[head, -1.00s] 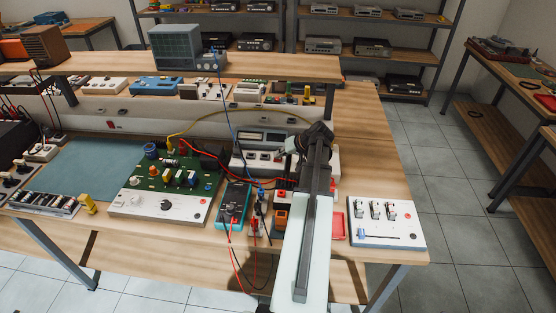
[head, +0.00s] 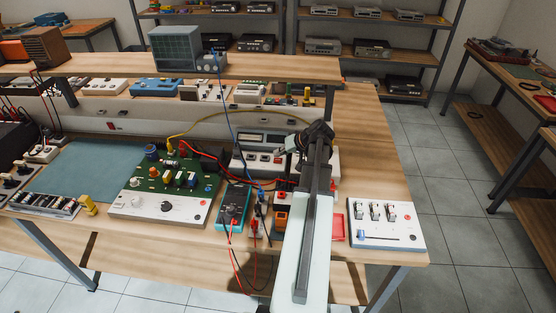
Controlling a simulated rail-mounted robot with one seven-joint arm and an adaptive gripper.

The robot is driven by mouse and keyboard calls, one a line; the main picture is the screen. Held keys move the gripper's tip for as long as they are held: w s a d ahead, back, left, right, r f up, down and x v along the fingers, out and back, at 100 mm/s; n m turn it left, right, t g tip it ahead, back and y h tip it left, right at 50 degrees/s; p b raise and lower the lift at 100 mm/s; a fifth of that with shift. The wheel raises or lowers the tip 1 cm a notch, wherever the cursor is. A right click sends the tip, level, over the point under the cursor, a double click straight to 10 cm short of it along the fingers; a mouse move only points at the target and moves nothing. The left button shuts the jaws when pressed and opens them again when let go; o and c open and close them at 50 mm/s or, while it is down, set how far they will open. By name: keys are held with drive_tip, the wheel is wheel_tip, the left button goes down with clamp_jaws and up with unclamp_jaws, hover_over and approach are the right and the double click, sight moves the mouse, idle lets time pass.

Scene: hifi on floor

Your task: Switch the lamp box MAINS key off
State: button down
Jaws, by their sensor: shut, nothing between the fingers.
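A white box (head: 240,163) with a dark display window and a row of small dark keys stands at the back of the bench, left of my arm's wrist. I cannot read its labels, so I cannot tell for sure that it is the lamp box or which key is MAINS. My gripper (head: 281,151) is small in the head view, shut and empty, at the right end of this key row. Whether it touches a key I cannot tell. My wrist and forearm hide the right part of the box and the bench below.
A green circuit board (head: 168,178), a teal multimeter (head: 232,207) and loose red and black leads lie left of my arm. A white switch panel (head: 386,224) and a red tray (head: 338,227) are to its right. A yellow cable arches behind the gripper.

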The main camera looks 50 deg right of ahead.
sight(279, 160)
drive_tip(key=shift+r+p, duration=1.15)
drive_tip(key=shift+r, duration=1.65)
